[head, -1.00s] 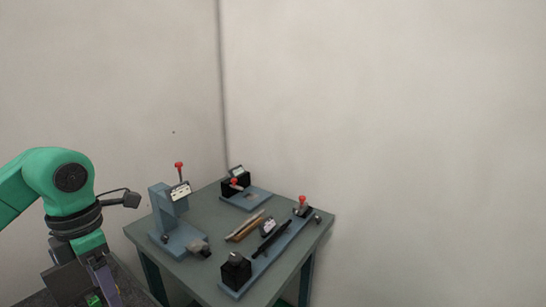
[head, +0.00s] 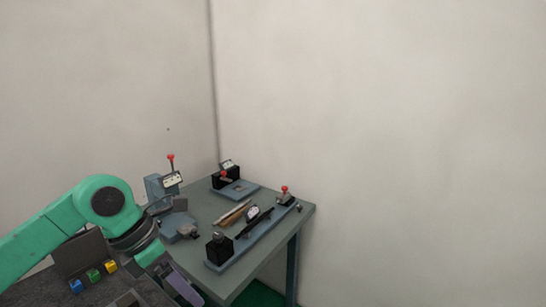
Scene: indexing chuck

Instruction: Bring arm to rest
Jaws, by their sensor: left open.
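My left arm (head: 104,203), green with dark joints, comes in from the left and bends down toward the lower middle of the head view. My left gripper (head: 178,284) hangs at its end, in front of the near left side of the green-grey table (head: 200,208). Its jaws are open and I see nothing held in them; the tips are partly cut off by the lower edge. It looks apart from the fixtures on the table. My right gripper is not in view.
On the table stand a blue upright fixture with a red-knobbed lever (head: 171,157), a small blue fixture (head: 236,188) at the back, and a long blue base (head: 252,240) at right. Thin rods (head: 232,213) lie between. A dark surface with blue, green and yellow blocks (head: 94,276) is lower left.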

